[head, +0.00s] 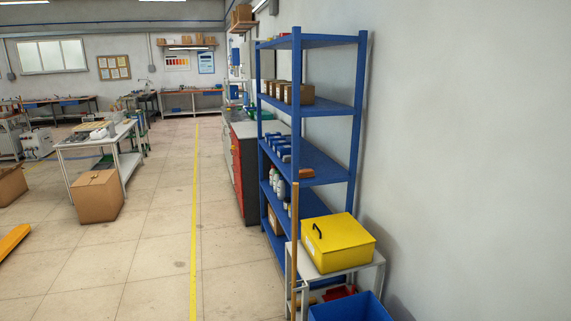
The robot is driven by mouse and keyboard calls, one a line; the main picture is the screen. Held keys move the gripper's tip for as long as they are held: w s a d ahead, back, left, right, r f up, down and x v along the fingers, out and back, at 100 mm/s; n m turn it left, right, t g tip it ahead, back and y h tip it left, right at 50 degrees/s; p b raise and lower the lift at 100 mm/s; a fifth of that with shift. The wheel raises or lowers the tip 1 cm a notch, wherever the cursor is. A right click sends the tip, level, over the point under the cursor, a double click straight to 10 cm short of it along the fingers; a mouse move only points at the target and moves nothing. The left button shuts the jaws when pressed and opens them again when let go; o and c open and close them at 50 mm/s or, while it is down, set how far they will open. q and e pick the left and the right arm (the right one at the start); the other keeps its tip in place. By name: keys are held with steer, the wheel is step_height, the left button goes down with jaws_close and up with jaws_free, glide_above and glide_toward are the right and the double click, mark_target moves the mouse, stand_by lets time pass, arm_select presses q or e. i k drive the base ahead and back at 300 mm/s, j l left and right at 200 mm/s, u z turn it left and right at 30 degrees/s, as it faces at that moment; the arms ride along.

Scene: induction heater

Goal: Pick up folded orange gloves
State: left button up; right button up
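I cannot make out folded orange gloves for certain. A small orange-brown item (307,173) lies on the middle shelf of the blue shelving rack (361,110), to the right of several dark blue bins (284,152). It is too small to tell what it is. Neither of my grippers is in view.
A yellow box (338,240) sits on a small light table (375,259) at the rack's front, with a blue bin (350,308) below. A red-fronted cabinet (243,175) stands behind the rack. A cardboard box (98,197) is on the floor at left. The floor around the yellow line (195,220) is clear.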

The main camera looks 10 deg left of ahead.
mark_target(305, 173)
steer(key=i+j, duration=0.35)
steer(key=j, duration=0.2)
steer(key=i+j, duration=0.75)
steer(key=j, duration=0.3)
